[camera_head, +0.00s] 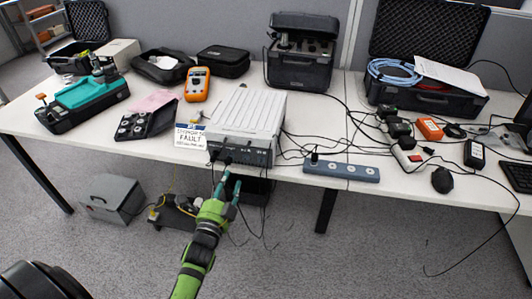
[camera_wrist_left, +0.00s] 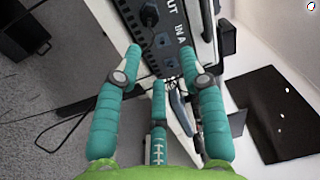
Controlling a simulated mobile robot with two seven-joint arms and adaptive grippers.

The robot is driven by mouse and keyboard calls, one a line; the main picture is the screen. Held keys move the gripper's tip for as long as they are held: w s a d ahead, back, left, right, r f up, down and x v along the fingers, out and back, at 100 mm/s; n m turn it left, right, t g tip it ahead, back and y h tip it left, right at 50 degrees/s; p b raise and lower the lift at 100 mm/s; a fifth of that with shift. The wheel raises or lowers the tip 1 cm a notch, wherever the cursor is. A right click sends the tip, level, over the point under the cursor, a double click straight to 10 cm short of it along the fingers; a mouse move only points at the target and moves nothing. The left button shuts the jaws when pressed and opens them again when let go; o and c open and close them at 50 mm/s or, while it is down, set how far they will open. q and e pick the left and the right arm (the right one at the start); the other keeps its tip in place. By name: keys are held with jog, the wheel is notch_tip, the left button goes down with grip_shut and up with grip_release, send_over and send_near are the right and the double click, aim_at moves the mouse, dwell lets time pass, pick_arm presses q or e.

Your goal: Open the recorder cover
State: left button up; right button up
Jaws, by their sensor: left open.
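The recorder is a white box with a ridged top cover (camera_head: 248,108) and a dark front panel (camera_head: 238,150), near the front edge of the table. The cover appears closed. Dark cables are plugged into the front panel. My left gripper (camera_head: 231,181) has green and teal parts and is just in front of and below this panel. It is open and empty. In the left wrist view, the teal fingers (camera_wrist_left: 160,62) are spread before the panel (camera_wrist_left: 160,35), which bears sockets and white lettering. Whether a fingertip touches the panel is unclear. My right gripper is not in view.
A white label reading FAULT (camera_head: 190,137) and an orange meter (camera_head: 197,84) are left of the recorder. A black case (camera_head: 300,70) stands behind it. A power strip (camera_head: 341,171) and loose cables lie to its right. A grey box (camera_head: 112,199) is on the floor.

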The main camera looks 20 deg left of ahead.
pick_arm(q)
jog(key=shift+m+t+y, duration=0.3)
jog(key=shift+m+t, duration=0.3)
jog(key=shift+m, duration=0.1)
jog(key=w+r, duration=0.2)
jog(key=w+a+r, duration=0.1)
jog(key=w+r, duration=0.1)
jog(key=w, duration=0.1)
jog(key=w+r, duration=0.2)
jog(key=shift+w+a+p, duration=0.3)
jog(key=shift+a, duration=0.05)
grip_shut()
